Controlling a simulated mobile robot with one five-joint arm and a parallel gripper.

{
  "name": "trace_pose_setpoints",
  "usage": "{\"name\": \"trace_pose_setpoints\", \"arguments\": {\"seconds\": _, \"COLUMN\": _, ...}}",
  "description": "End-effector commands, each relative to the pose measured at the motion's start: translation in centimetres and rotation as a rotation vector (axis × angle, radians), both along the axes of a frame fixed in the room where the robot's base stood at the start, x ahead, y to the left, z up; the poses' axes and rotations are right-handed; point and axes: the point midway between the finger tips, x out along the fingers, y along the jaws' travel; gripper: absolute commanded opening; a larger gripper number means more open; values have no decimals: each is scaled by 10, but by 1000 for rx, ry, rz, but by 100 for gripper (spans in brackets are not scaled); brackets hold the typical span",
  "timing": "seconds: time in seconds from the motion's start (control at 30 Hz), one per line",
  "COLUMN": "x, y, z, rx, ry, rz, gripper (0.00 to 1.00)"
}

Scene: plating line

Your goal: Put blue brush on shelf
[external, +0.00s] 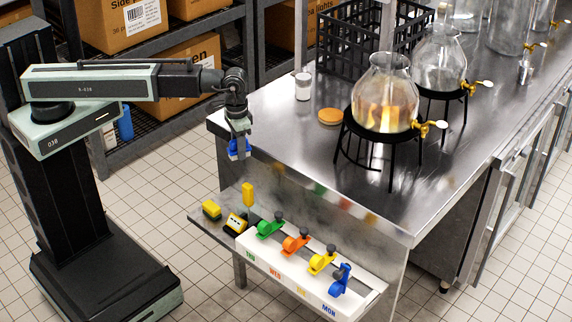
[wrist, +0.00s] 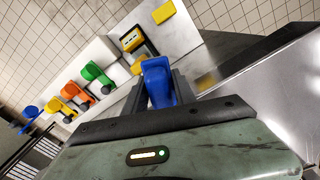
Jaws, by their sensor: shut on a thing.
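My gripper (external: 239,153) is shut on a blue piece (external: 237,146), apparently the blue brush, at the left corner of the steel table. In the wrist view the blue brush (wrist: 157,82) sits upright between my two dark fingers. It is held in the air, with the low steel ledge (external: 203,217) below it. The ledge carries a white rack (external: 254,262) with day labels. On the rack stand a green piece (external: 269,227), an orange piece (external: 296,241), a yellow piece (external: 322,261) and another blue piece (external: 340,279). I cannot tell which surface is the named shelf.
A yellow block (external: 211,210), a yellow-and-black device (external: 236,222) and an upright yellow piece (external: 248,194) crowd the ledge's left end. Above are a white cup (external: 303,86), a tan disc (external: 330,116) and a glass flask (external: 386,95) on a black stand. The tabletop's near left part is clear.

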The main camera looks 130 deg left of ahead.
Motion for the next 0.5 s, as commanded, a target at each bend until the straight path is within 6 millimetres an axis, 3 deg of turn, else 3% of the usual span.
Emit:
{"name": "trace_pose_setpoints", "arguments": {"seconds": 0.03, "x": -7, "y": -4, "z": -18, "rx": 0, "ry": 0, "rz": -4, "gripper": 0}}
{"name": "trace_pose_setpoints", "arguments": {"seconds": 0.23, "x": -33, "y": -10, "z": -52, "rx": 0, "ry": 0, "rz": -5, "gripper": 0}}
{"name": "trace_pose_setpoints", "arguments": {"seconds": 0.5, "x": -45, "y": -11, "z": -60, "rx": 0, "ry": 0, "rz": -4, "gripper": 0}}
